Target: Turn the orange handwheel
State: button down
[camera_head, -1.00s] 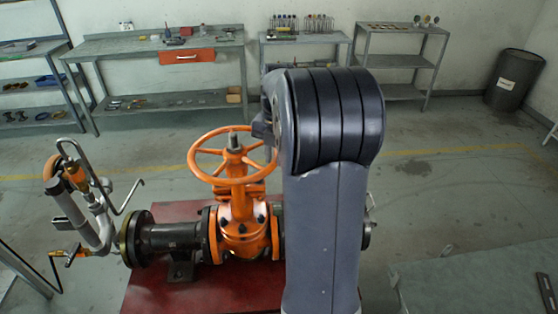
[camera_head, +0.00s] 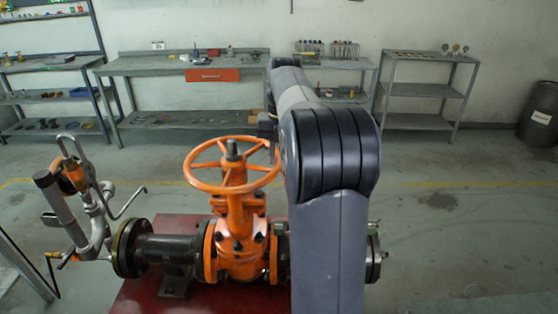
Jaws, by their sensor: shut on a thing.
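The orange handwheel (camera_head: 207,185) sits level on top of the orange gate valve (camera_head: 240,262), around a dark upright stem (camera_head: 233,150). My gripper (camera_head: 268,128) is at the wheel's right, far side of the rim, shut on the rim. My own grey arm stands just right of the valve and hides part of the wheel's right edge and the pipe behind it. The fingertips are small and mostly hidden.
The valve's dark pipe (camera_head: 168,249) runs left and right over a red base (camera_head: 140,298). Grey bent piping (camera_head: 90,215) stands at left. Workbenches (camera_head: 150,68) and shelves line the back wall. Open floor lies between, with a dark barrel (camera_head: 538,120) at far right.

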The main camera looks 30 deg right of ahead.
dwell(0.3)
jog(key=c, duration=1.3)
grip_release()
jog(key=shift+r, duration=0.1)
jog(key=r, duration=0.7)
jog(key=r+p, duration=0.1)
jog(key=r, duration=0.2)
jog(key=shift+s+d+r, duration=0.15)
jog(key=shift+d+r, duration=0.15)
jog(key=shift+d, duration=0.05)
